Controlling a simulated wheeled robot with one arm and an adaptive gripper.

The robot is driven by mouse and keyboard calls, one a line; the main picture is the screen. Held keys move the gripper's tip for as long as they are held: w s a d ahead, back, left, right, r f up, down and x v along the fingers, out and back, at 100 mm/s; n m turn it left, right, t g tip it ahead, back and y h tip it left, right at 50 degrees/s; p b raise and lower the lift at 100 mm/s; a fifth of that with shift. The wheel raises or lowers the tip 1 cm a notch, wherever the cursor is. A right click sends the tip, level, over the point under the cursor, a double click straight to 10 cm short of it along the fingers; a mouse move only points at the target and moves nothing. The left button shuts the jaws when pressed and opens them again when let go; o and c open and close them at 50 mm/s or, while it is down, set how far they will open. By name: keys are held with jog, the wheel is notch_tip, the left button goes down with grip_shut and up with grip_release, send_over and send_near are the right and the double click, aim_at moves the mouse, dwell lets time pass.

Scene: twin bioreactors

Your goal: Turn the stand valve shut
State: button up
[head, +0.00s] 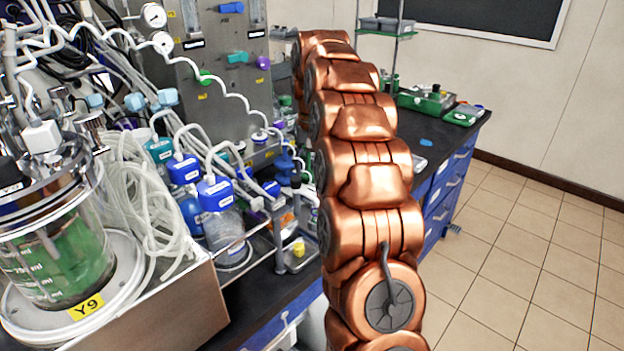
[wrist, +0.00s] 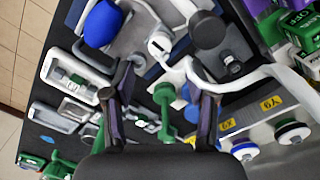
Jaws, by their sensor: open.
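In the wrist view my gripper (wrist: 167,88) is open, with a dark finger on each side. A green piece with a rounded top and a narrow stem (wrist: 164,94) shows in the gap between the fingers, apart from both. It may be the stand valve, but I cannot be sure, nor tell how far it is turned. In the head view the gripper is hidden behind my copper arm. The grey upright panel there carries a green knob (head: 204,76), a teal handle (head: 237,57) and a purple knob (head: 263,62).
A glass vessel with green liquid (head: 62,255) stands at the left, beside coiled clear tubing (head: 150,205). A blue-capped bottle (head: 222,228) is left of my arm. Floor at right (head: 530,240) is clear.

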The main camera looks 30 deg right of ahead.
aim_at(312, 190)
jog(key=shift+r, duration=2.9)
